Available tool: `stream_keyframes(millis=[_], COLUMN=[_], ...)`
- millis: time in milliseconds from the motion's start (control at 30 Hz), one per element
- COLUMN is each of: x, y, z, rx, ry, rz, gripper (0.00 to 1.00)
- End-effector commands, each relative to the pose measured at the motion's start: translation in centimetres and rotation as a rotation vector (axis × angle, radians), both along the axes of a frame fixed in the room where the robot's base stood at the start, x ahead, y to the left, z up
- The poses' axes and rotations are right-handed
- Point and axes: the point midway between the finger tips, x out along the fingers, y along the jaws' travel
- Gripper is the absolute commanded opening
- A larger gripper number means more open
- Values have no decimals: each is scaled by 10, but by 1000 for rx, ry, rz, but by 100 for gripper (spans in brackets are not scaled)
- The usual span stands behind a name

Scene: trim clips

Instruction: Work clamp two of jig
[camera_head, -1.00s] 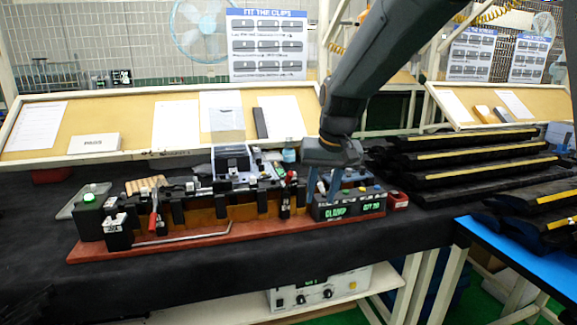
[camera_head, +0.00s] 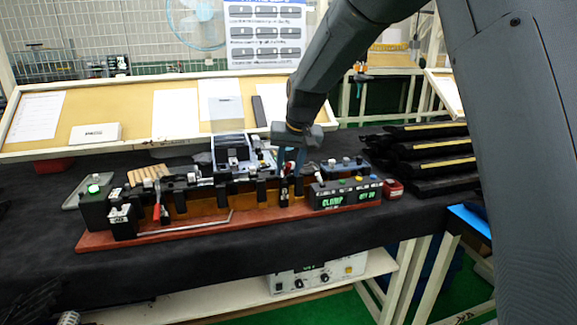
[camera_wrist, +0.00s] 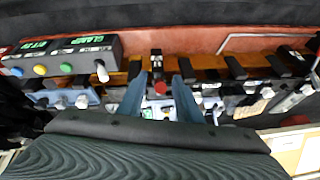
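The jig is a long red-brown base (camera_head: 190,235) with a row of black blocks and a rail, lying on the black-covered table. The right-hand clamp (camera_head: 284,192) stands near the control box; its red tip (camera_wrist: 160,87) shows in the wrist view. My gripper (camera_head: 291,172) points down at this clamp. In the wrist view my gripper (camera_wrist: 158,95) has its two blue fingers apart, with the red tip between them and no clear contact. The left-hand clamp's red handle (camera_head: 156,212) stands upright at the jig's left end. The fingers partly hide the right-hand clamp in the head view.
A control box (camera_head: 345,194) with a green "CLAMP" display and knobs sits at the jig's right end. A green-lit box (camera_head: 94,200) is at the left. Black trim parts (camera_head: 430,158) are stacked at the right. A long bent rod (camera_head: 190,226) lies along the front.

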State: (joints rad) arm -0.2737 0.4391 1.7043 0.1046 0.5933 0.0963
Motion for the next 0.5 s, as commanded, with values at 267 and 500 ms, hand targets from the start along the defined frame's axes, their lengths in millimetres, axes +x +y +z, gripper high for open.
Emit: stream_keyframes(millis=[267, 500], x=[0, 0], y=[0, 0], z=[-1, -1], rx=[0, 0], ry=[0, 0], rz=[0, 0], gripper=[28, 0])
